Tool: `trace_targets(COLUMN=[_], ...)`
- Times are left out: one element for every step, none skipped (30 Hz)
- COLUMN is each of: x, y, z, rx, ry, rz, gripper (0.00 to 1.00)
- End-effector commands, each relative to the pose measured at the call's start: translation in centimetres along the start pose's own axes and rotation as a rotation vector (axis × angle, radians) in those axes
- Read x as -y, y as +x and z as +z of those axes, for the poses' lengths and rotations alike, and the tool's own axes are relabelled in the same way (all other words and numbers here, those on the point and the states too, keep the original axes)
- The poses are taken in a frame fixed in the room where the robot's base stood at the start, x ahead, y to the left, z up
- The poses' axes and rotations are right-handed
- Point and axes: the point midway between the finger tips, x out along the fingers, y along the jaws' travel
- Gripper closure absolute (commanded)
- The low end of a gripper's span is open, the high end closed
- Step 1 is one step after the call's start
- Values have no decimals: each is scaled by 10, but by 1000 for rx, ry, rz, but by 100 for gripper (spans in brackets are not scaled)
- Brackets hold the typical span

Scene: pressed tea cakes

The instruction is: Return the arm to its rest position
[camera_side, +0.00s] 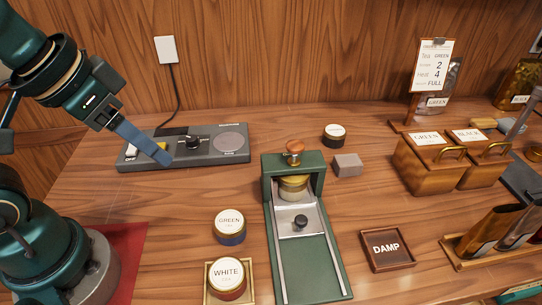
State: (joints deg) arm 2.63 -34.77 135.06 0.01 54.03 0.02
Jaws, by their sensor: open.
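My gripper (165,158) hangs at the upper left, over the left part of the grey control unit (225,155). Only one blue finger shows clearly, and it points down to the right. The gap between the fingers is not visible from this side, and I see nothing held. My gripper appears to be above the unit's surface, but I cannot tell how far.
A green press (323,270) with a yellow tin under its head stands in the middle. Tins labelled GREEN (229,222) and WHITE (227,274) stand left of it. A DAMP tray (387,249), wooden boxes (428,168) and a sign (431,66) are to the right.

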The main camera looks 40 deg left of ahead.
Motion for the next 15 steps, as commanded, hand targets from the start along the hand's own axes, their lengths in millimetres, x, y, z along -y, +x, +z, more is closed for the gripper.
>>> trace_targets(x=[3, 4, 5, 6, 6, 7, 7, 7, 8, 8, 8, 7, 7, 7, 7], y=[1, 2, 2, 3, 4, 4, 4, 5, 5, 5, 5, 5, 5, 5, 5], z=[7, 11, 15, 17, 18, 20, 21, 22, 22, 22, 22, 22, 22, 22, 22], rx=[-18, -24, -31, -37, -39, -43, -45, -45, -45, -45, -44, -44, -44, -44, -44], ry=[-16, -23, -30, -34, -37, -40, -41, -42, -43, -43, -43, -43, -42, -42, -42], rz=[-8, -11, -15, -17, -18, -20, -21, -21, -21, -21, -21, -21, -21, -21, -21], gripper=[42, 42, 42, 42, 42, 42, 42, 42, 42, 42, 42, 42, 42, 42, 42])
